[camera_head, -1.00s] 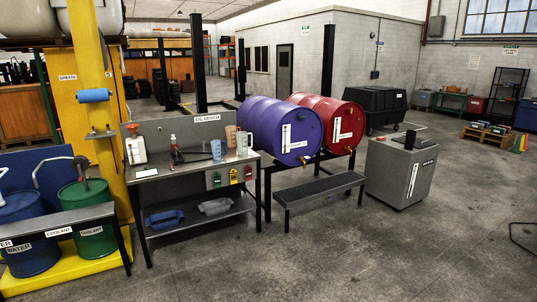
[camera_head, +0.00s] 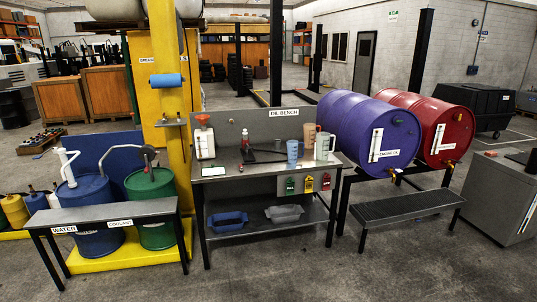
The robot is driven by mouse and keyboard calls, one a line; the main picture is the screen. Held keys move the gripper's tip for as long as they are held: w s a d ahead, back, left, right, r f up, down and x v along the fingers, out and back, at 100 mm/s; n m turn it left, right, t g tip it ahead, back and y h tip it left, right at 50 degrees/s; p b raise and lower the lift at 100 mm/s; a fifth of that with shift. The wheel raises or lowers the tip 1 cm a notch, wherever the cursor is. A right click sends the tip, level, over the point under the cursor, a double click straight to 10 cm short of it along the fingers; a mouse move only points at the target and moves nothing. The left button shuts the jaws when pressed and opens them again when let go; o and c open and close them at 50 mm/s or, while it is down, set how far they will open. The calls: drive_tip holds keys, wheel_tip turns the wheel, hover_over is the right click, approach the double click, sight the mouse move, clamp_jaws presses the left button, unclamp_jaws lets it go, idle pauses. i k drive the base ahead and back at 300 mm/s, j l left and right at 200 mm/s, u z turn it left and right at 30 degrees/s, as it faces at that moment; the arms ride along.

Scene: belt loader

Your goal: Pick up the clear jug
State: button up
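A pale jug, apparently the clear one (camera_head: 323,147), stands upright on the right part of the oil bench (camera_head: 225,171). A blue jug (camera_head: 293,155) stands to its left, nearer the front. A pinkish-brown jug (camera_head: 309,132) stands close behind them. A white container with a red top (camera_head: 204,141) stands at the bench's left end. The jugs are small here, and I cannot tell whether they touch. My gripper is not in view.
Purple (camera_head: 373,125) and red (camera_head: 433,118) drums lie on a rack right of the bench. A low step (camera_head: 407,206) stands before them. Left are a yellow post (camera_head: 167,110) and a low table (camera_head: 100,215). The floor before the bench is clear.

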sight(323, 139)
drive_tip(key=i+j, duration=0.1)
drive_tip(key=i, duration=0.9)
drive_tip(key=i+j, duration=0.1)
drive_tip(key=i, duration=0.9)
drive_tip(key=i+j+z, duration=0.15)
drive_tip(key=i+z, duration=0.3)
drive_tip(key=i, duration=0.2)
drive_tip(key=i+j+z, duration=0.4)
drive_tip(key=i, duration=0.2)
drive_tip(key=i+j+z, duration=0.45)
drive_tip(key=i+j, duration=0.1)
